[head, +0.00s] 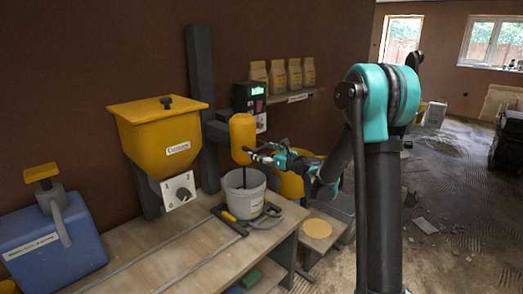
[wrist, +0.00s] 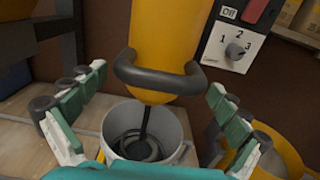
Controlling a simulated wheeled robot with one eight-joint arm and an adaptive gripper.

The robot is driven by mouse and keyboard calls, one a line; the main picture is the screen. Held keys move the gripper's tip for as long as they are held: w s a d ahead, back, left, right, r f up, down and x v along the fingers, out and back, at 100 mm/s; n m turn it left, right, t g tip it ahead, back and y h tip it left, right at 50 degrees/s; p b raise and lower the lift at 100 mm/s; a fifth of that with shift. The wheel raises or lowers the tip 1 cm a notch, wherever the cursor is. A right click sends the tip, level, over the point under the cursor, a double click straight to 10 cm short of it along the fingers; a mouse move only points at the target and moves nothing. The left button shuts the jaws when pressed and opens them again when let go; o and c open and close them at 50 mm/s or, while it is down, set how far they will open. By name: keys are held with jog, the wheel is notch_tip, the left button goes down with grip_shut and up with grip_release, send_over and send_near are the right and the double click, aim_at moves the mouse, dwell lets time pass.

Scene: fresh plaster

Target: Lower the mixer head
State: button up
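The yellow mixer head (head: 242,132) hangs on its dark column above the white bucket (head: 243,200). Its dark shaft points down into the bucket mouth. In the wrist view the mixer head (wrist: 163,35) has a dark curved handle (wrist: 158,82) across its front. Below, the bucket (wrist: 172,123) shows a dark ring-shaped paddle (wrist: 140,148); how deep it sits I cannot tell. My gripper (head: 262,153) is beside the mixer head at handle height. In the wrist view my gripper (wrist: 156,88) is open, its fingers apart on either side of the handle, with no clear contact.
A control panel with a dial (wrist: 235,50) is right of the mixer head. A yellow hopper (head: 160,130) and a blue container (head: 50,240) stand left on the workbench (head: 185,255). A yellow tub (head: 290,183) is behind my gripper. Bags line a shelf (head: 300,95). Open floor lies right.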

jog(key=v, duration=1.2)
jog(key=s+d+f+n+g+h, duration=0.25)
jog(key=s+f+n, duration=0.25)
jog(key=s+n, duration=0.25)
jog(key=s+d+f+n+g+h, duration=0.2)
jog(key=s+f+n+h, duration=0.25)
jog(key=s+n, duration=0.35)
jog(key=s+d+f+n+g+h, duration=0.1)
jog(key=s+d+f+n+h, duration=0.2)
jog(key=s+d, duration=0.4)
jog(key=s+d+f+n+g+h, duration=0.1)
jog(key=s+d+f+n+h, duration=0.3)
jog(key=s+d+n, duration=0.3)
jog(key=shift+s+d+f, duration=0.3)
jog(key=shift+s+f, duration=0.15)
jog(key=shift+f, duration=0.35)
